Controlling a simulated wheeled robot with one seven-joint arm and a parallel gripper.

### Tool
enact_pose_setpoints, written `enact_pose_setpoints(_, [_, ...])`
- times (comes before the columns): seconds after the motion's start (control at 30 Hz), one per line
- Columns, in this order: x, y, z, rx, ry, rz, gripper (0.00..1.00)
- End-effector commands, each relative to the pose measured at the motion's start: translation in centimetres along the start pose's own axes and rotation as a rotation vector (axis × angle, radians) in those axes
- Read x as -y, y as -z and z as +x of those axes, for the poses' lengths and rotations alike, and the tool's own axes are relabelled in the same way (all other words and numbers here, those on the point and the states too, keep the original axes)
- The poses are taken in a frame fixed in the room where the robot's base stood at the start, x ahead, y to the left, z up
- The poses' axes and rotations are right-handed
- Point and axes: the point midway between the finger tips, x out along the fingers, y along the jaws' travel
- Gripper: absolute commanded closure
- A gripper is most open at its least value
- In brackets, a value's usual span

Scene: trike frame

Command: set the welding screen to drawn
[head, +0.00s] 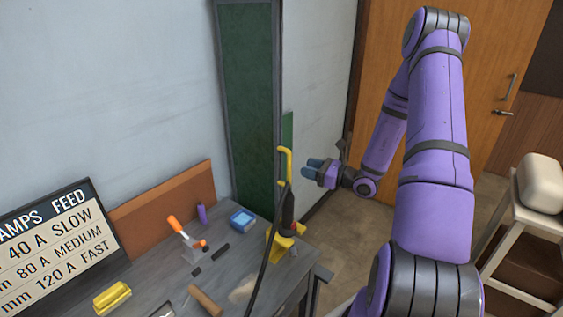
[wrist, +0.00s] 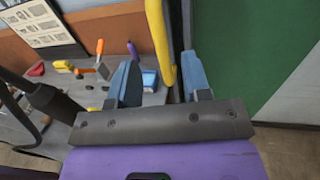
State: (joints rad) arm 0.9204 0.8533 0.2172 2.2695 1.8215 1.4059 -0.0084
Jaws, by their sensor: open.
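The welding screen is a tall dark green panel (head: 245,100) in a grey frame, standing against the wall behind the bench's right end. In the wrist view a broad green panel (wrist: 250,50) fills the upper right. My gripper (head: 312,168) is open and empty, to the right of the screen's frame and of a yellow upright (head: 286,165). In the wrist view the yellow upright (wrist: 160,35) shows beyond my fingers (wrist: 158,72), in line with the gap between them. I cannot tell whether anything touches. A handle on the screen cannot be made out.
The workbench (head: 155,280) holds a black torch (head: 288,208) with its cable at the yellow stand, a blue box (head: 242,219) and several tools. A door (head: 450,60) is behind my arm. A stool (head: 520,225) stands right. Floor shows between bench and stool.

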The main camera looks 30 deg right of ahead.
Motion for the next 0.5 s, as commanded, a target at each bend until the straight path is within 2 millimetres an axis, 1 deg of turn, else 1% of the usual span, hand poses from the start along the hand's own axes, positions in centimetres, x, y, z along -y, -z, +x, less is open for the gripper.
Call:
enact_pose_setpoints(0.3, [-0.1,0.0,5.6,0.001,-0.005,-0.001,0.56])
enact_pose_setpoints(0.4, [-0.1,0.0,7.1,0.0,-0.005,0.0,0.56])
enact_pose_setpoints(0.5, [-0.1,0.0,8.3,0.0,-0.003,0.0,0.56])
